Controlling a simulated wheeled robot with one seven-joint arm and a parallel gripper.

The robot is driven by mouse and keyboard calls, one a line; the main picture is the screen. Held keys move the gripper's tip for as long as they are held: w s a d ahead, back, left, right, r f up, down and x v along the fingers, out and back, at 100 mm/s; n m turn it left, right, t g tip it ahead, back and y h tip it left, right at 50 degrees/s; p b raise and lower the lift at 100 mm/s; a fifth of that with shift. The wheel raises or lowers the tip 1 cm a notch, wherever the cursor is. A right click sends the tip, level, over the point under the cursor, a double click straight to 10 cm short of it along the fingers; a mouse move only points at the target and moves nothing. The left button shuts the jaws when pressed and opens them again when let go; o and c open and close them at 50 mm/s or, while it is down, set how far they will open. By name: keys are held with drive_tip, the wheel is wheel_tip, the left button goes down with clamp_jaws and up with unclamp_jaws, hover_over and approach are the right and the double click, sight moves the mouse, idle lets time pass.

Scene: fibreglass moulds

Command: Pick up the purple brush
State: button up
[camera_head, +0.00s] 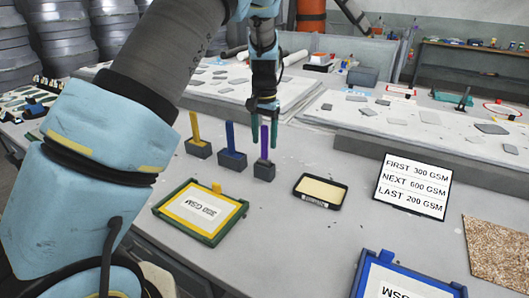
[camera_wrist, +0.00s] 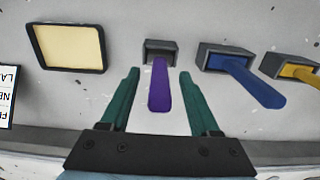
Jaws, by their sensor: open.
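The purple brush (camera_head: 264,143) stands upright in a dark grey block holder (camera_head: 264,170) on the grey table. In the wrist view its purple handle (camera_wrist: 159,86) points toward my gripper and lies between the two green fingers. My gripper (camera_head: 264,140) points down over it from above. The fingers (camera_wrist: 158,98) are open, one on each side of the handle, with a visible gap on both sides. The brush's lower end is hidden in the holder.
A blue brush (camera_head: 230,138) and a yellow brush (camera_head: 195,128) stand in similar holders to the left. A black-rimmed tray (camera_head: 342,197) lies to the right. A green frame (camera_head: 166,212) and a sign (camera_head: 413,187) are nearby.

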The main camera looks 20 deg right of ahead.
drive_tip(key=shift+f, duration=0.1)
clamp_jaws()
idle(0.5)
